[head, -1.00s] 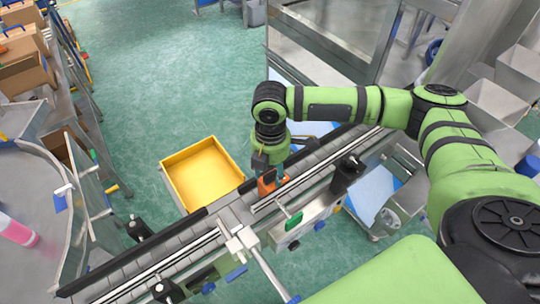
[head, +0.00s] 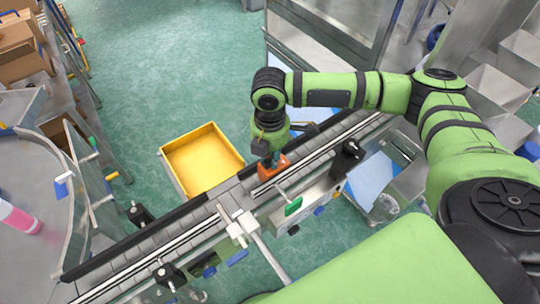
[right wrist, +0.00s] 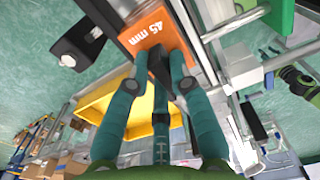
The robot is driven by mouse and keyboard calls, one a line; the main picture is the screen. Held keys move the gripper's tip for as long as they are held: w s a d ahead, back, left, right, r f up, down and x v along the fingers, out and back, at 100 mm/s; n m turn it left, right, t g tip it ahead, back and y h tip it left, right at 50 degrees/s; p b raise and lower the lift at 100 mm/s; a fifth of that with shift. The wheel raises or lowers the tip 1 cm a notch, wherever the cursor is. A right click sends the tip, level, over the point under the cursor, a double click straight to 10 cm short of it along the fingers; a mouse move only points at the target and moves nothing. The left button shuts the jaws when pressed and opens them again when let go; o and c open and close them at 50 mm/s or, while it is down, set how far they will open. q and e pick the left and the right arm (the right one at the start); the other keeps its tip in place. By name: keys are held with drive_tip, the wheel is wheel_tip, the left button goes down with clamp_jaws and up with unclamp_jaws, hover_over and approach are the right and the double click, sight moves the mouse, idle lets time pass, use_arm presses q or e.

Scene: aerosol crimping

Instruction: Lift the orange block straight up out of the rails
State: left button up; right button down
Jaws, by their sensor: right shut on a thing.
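The orange block (head: 274,168) is at the conveyor rails (head: 318,157) in the middle of the head view. My right gripper (head: 269,162) reaches down onto it from above and is shut on it. In the right wrist view the block (right wrist: 150,37) shows a white "45 mm" label at the top, and the teal fingers of my right gripper (right wrist: 158,65) close on its near side. I cannot tell whether the block still sits between the rails or is slightly raised. My left gripper is not in view.
A yellow tray (head: 203,160) stands left of the block, beyond the conveyor. Black clamps (head: 347,157) and a green tag (head: 293,206) are on the conveyor's near side. A white bracket with a rod (head: 240,228) stands close to the block on the rail.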

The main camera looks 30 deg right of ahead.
drive_tip(key=shift+r, duration=4.45)
